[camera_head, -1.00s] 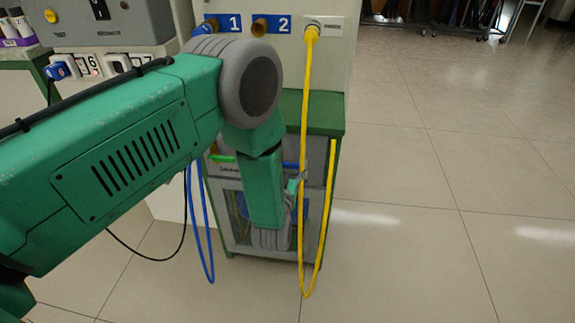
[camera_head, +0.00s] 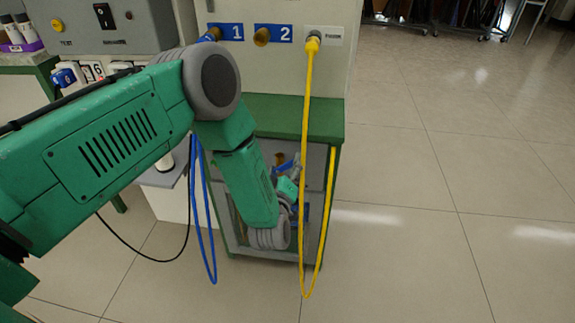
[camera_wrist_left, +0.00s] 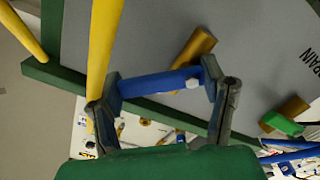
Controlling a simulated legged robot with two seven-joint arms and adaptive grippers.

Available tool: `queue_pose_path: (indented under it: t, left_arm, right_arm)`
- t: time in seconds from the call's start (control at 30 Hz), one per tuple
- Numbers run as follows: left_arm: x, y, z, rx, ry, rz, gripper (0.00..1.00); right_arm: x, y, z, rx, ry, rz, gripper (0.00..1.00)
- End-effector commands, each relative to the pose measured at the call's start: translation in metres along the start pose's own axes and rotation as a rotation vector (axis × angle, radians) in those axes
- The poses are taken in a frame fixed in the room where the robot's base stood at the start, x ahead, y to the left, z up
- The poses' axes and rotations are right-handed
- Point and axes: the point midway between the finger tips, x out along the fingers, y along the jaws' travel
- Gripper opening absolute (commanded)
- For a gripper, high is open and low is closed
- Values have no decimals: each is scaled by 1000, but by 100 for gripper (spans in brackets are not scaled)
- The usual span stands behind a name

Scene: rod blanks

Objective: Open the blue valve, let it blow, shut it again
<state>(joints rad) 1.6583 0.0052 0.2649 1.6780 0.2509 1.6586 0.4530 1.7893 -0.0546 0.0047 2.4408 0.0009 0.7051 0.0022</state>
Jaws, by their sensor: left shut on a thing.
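The blue valve handle (camera_wrist_left: 150,86) is a bar lying across between the two fingers of my left gripper (camera_wrist_left: 160,80) in the left wrist view. The fingers are shut on its ends. A brass pipe stub (camera_wrist_left: 194,48) stands out of the grey panel just behind it. In the head view, my left gripper (camera_head: 288,187) is low at the front of the green-topped cabinet, partly hidden by my wrist. A green valve handle (camera_wrist_left: 283,124) on another brass stub sits to the right, apart from the gripper. My right gripper is not in view.
A yellow hose (camera_head: 306,130) hangs close to the right of my left gripper, also near its left finger in the wrist view (camera_wrist_left: 101,45). A blue hose (camera_head: 203,220) hangs left of my wrist. The green cabinet top (camera_head: 290,117) is above. Floor on the right is clear.

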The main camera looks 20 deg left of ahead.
Motion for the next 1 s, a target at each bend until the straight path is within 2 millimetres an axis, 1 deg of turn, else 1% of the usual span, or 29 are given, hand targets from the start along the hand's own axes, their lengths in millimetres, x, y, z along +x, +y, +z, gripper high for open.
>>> queue_pose_path:
  t: [0.23,0.6,0.8,1.0]
  left_arm:
    - [-1,-3,-6,-234,-2,-6,36]
    - [-2,-9,-13,-571,-3,-8,36]
    - [-2,-12,-15,-716,-3,-9,36]
    - [-2,-14,-17,-814,-4,-9,36]
  right_arm:
    - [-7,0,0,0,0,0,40]
    - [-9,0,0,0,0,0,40]
    - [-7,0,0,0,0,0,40]
    - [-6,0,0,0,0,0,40]
